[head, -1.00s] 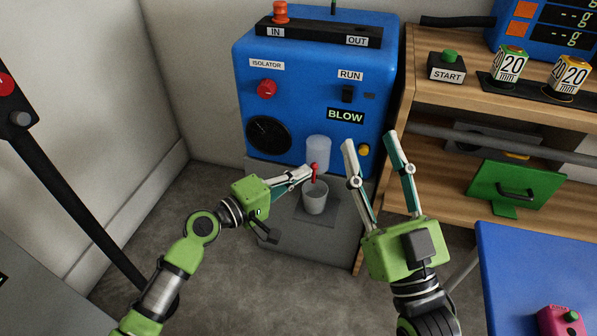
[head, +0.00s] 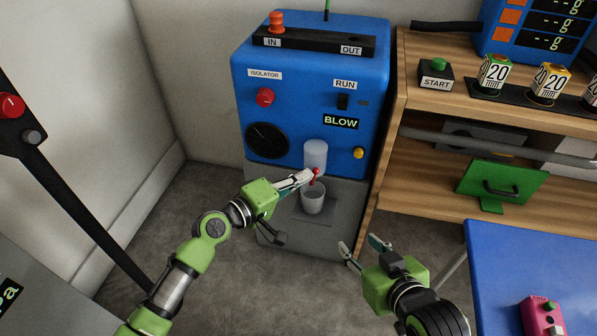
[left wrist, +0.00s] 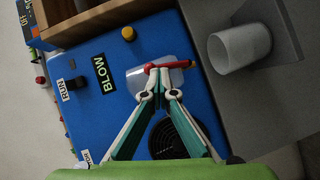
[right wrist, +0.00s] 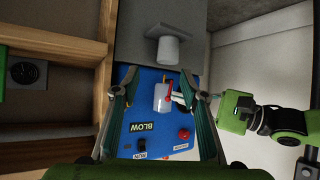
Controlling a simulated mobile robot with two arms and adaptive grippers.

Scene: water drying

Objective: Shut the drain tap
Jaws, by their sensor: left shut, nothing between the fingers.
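The drain tap (head: 316,174) is a small red lever below the clear bowl (head: 315,154) on the front of the blue machine. In the left wrist view the red lever (left wrist: 170,65) lies across just beyond my fingertips, its length running from the bowl toward the cup, so it hangs roughly upright. My left gripper (head: 306,178) is shut and empty, its tips at or touching the lever; contact is unclear. My right gripper (head: 360,244) is open and empty, low to the right of the machine. The lever also shows in the right wrist view (right wrist: 168,97).
A pale cup (head: 312,200) stands below the tap on the grey stand. The blue machine (head: 300,90) carries a red isolator knob (head: 265,97), a RUN switch (head: 342,101) and a black dial. A wooden shelf (head: 415,180) stands at right, a blue table (head: 510,250) at lower right.

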